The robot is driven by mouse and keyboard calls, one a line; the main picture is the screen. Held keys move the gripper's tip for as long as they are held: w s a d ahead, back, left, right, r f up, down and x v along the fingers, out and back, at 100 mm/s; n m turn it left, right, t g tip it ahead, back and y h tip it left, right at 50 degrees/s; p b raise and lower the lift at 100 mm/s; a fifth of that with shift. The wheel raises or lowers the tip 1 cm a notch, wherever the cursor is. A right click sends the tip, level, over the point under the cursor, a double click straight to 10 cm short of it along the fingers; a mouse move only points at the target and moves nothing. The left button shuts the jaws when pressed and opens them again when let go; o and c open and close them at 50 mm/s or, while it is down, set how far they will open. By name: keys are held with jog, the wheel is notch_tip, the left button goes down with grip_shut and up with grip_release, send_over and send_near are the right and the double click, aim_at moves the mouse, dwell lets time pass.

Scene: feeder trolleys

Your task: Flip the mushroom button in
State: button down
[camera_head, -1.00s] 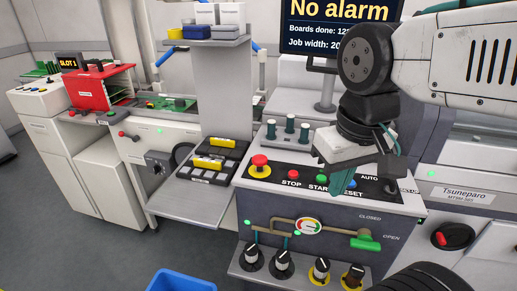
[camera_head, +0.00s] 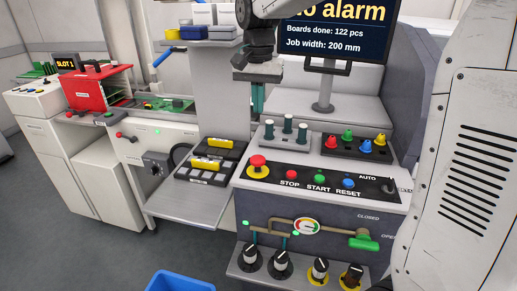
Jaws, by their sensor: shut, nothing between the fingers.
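The red mushroom button (camera_head: 258,162) on its yellow collar sits at the left end of the black control panel (camera_head: 273,179). It stands out above the panel, and nothing covers it. My gripper (camera_head: 257,108) points down with its teal fingers shut and empty. In the picture it is straight above the button, with a clear gap between them. How far it is in depth from the button I cannot tell.
The flat red STOP button (camera_head: 291,174), green START button (camera_head: 319,177) and blue RESET button (camera_head: 348,183) lie right of the mushroom button. Dark green pegs (camera_head: 287,128) stand behind it. A monitor (camera_head: 335,38) rises at the back. A sloped shelf (camera_head: 190,206) lies left.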

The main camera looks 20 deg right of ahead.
aim_at(259, 158)
notch_tip(259, 158, down, 14)
jog(key=shift+f, duration=0.1)
dwell(0.6)
jog(key=shift+s+f, duration=0.1)
jog(key=shift+f, duration=0.65)
jog(key=shift+s+f, duration=0.25)
jog(key=shift+f, duration=0.2)
notch_tip(259, 158, up, 15)
jog(key=shift+w+r, duration=0.15)
jog(key=shift+w, duration=0.15)
